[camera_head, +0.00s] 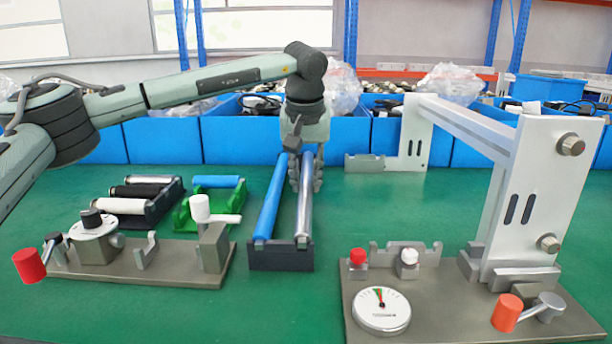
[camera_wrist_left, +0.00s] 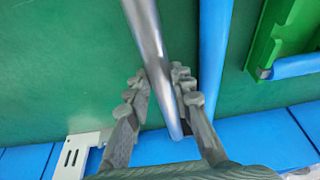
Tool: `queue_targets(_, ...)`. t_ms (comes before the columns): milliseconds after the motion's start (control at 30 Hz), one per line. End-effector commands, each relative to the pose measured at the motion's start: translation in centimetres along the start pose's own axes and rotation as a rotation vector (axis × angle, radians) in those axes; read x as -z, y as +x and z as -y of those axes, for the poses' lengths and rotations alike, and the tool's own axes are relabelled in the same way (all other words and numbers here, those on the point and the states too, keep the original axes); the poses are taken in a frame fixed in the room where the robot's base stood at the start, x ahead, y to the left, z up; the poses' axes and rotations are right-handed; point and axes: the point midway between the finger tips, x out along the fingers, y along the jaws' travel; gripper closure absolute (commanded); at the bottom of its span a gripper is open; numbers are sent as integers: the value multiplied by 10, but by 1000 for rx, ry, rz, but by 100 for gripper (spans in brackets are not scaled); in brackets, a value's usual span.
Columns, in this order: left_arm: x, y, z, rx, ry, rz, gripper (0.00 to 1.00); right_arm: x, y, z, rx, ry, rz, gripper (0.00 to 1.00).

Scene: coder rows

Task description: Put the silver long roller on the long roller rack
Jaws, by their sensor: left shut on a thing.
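The silver long roller (camera_head: 304,205) points from my left gripper toward the camera, its near end at the dark long roller rack (camera_head: 281,257). I cannot tell whether that end rests in the rack. A blue long roller (camera_head: 269,200) lies beside it on the left, its near end on the same rack. My left gripper (camera_head: 306,182) is shut on the silver roller near its far end. In the left wrist view the roller (camera_wrist_left: 151,40) passes between the fingers (camera_wrist_left: 160,98); the blue roller (camera_wrist_left: 212,60) runs alongside, apart from it.
A dark rack of short black and white rollers (camera_head: 145,200) and a green rack (camera_head: 205,210) stand left. A fixture with a red knob (camera_head: 150,270) is front left. A gauge fixture (camera_head: 440,300) with a tall white frame (camera_head: 530,190) stands right. Blue bins (camera_head: 240,140) line the back.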

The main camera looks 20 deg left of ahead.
Motion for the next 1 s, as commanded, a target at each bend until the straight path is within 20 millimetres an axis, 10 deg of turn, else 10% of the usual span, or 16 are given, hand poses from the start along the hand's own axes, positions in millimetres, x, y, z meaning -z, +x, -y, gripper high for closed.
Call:
queue_targets(700, -1, 4, 0, -2, -1, -1, 100, 0, -1, 0, 0, 0, 0, 60)
queue_targets(733, -1, 3, 0, -2, -1, -2, 74, 0, -1, 0, 0, 0, 0, 60)
queue_targets(1000, -1, 4, 0, -1, -1, -1, 54, 0, -1, 0, 0, 0, 1, 60)
